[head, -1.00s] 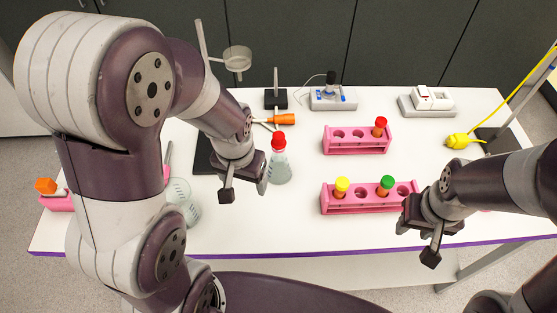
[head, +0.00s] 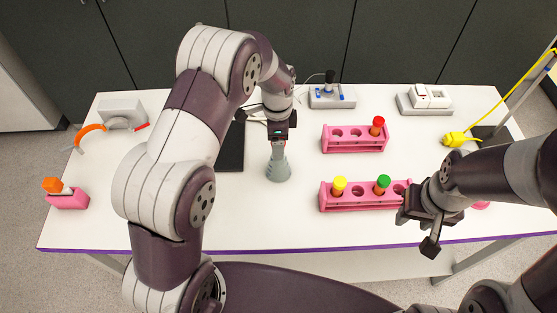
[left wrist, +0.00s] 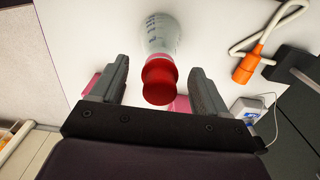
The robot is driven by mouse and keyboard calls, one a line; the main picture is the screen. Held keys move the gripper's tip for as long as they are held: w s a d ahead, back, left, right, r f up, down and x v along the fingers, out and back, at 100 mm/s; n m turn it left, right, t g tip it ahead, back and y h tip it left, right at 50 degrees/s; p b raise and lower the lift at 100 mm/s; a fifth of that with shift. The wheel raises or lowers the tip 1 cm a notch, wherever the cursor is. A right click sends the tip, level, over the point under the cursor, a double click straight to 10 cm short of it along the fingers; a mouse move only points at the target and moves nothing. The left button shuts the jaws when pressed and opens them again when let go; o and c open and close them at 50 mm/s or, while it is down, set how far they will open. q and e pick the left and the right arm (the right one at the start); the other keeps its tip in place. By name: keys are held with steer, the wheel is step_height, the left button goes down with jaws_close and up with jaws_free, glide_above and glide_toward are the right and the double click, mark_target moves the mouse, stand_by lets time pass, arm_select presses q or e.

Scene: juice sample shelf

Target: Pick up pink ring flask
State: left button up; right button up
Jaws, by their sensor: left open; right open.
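A conical flask (head: 278,168) with a grey-green body stands upright on the white table in the head view. Its red cap (left wrist: 160,80) shows in the left wrist view, between the two fingers of my open left gripper (left wrist: 157,88), with gaps on both sides. In the head view my left gripper (head: 278,138) is right over the flask's top and hides the cap. My right gripper (head: 416,230) is open and empty near the table's front edge, at the right end of the front rack.
Two pink racks, front (head: 360,202) and back (head: 345,145), hold capped tubes right of the flask. A pink object (head: 481,205) is partly hidden by my right arm. A black plate (head: 231,150) lies left of the flask. An orange-capped item (head: 55,186) stands far left.

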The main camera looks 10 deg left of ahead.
arm_select(q)
steer(key=shift+d+f+p, duration=0.1)
steer(key=shift+f+p, duration=0.4)
steer(key=shift+f, duration=1.35)
steer(key=c, duration=1.3)
jaws_close()
steer(key=shift+w+r, duration=0.1)
steer(key=shift+r, duration=0.05)
